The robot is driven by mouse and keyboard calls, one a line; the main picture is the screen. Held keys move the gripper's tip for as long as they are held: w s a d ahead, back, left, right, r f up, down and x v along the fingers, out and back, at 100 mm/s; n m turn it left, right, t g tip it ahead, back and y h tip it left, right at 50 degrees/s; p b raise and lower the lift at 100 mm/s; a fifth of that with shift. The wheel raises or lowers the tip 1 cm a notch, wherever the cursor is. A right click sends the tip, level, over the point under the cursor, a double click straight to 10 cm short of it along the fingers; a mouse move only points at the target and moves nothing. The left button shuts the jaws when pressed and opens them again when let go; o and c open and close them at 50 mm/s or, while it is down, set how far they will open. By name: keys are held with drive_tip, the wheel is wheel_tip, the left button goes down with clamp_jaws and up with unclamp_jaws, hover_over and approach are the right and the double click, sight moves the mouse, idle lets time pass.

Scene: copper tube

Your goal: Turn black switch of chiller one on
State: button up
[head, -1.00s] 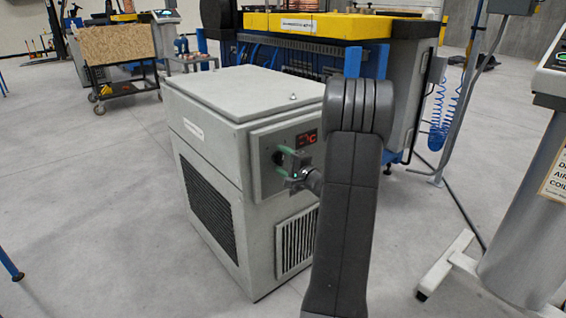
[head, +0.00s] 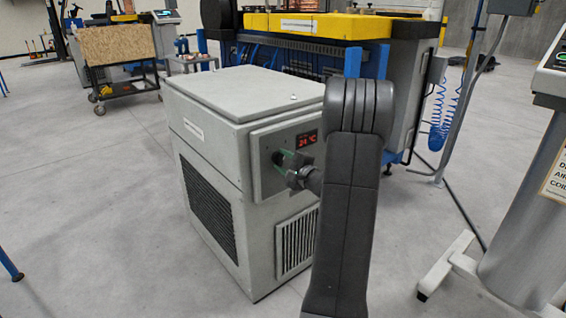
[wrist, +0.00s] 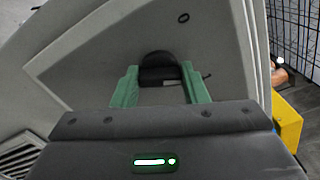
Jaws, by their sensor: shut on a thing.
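The chiller (head: 205,160) is a light grey box with a flat lid and vents, in the middle of the head view. The black switch (wrist: 160,62) is a round knob on its front panel; in the head view it is a small dark shape mostly behind the fingers. My gripper (head: 285,157) is at the panel, its green fingers one on each side of the switch, shut on it. In the wrist view the panel looks tilted behind my gripper (wrist: 159,77). A red display (head: 306,140) above the switch is lit and shows digits with °C.
A blue machine with a yellow top edge (head: 340,27) stands close behind the chiller. A grey pedestal (head: 515,215) with a base foot is at the right. A wooden-sided cart (head: 118,45) is at the back left. The floor left of the chiller is open.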

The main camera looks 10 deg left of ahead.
drive_tip(key=shift+m+p, duration=0.45)
drive_tip(key=shift+m, duration=1.85)
drive_tip(key=o, duration=1)
drive_tip(key=p+v, duration=0.1)
drive_tip(key=v, duration=1.3)
